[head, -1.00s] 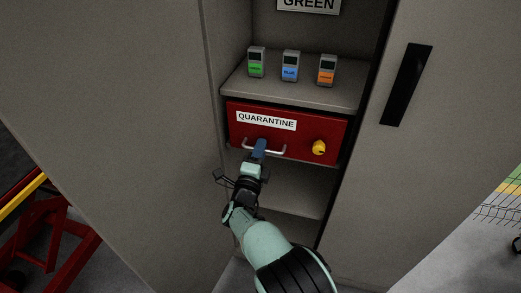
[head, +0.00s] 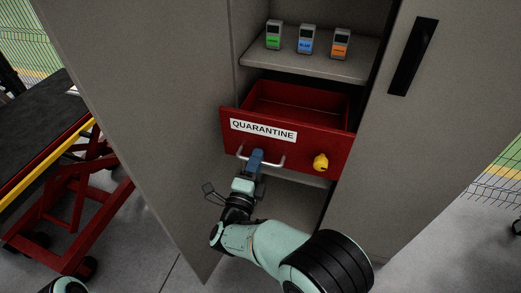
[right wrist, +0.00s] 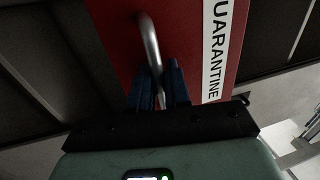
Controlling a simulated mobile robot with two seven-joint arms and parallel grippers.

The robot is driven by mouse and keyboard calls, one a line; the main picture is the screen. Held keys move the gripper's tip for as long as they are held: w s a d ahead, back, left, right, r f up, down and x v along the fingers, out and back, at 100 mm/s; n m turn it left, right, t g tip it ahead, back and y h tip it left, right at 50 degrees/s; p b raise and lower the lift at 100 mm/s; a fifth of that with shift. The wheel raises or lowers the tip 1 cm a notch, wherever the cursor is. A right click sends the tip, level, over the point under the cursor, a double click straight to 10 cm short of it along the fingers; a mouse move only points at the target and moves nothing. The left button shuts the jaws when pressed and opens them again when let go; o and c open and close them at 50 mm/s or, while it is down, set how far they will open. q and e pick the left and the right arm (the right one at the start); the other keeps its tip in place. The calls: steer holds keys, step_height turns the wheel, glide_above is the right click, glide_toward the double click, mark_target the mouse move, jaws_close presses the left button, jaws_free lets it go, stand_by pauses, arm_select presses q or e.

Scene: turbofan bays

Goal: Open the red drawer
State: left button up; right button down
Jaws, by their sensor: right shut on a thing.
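The red drawer (head: 303,150) with a "QUARANTINE" label (head: 263,129) stands partly out of the cabinet in the head view. Its inside shows over the front panel and looks empty. A yellow knob (head: 320,162) is on the right of its front. My right gripper (head: 256,157) is shut on the metal bar handle (head: 276,165) of the drawer. In the right wrist view the blue fingers (right wrist: 160,88) close around the handle (right wrist: 150,42) in front of the red panel (right wrist: 112,38). My left gripper is not in view.
Small devices with green (head: 274,35), blue (head: 306,39) and orange (head: 341,44) screens stand on the shelf (head: 300,64) above. Open cabinet doors flank the drawer on the left (head: 150,130) and right (head: 440,150). A red lift cart (head: 75,205) stands at the left.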

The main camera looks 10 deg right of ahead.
steer(key=shift+s+a, duration=0.15)
steer(key=shift+s, duration=0.15)
steer(key=c, duration=1.3)
jaws_free()
steer(key=shift+c, duration=0.2)
steer(key=v, duration=1.3)
steer(key=shift+s+p, duration=0.2)
steer(key=shift+p, duration=0.2)
steer(key=shift+w, duration=0.1)
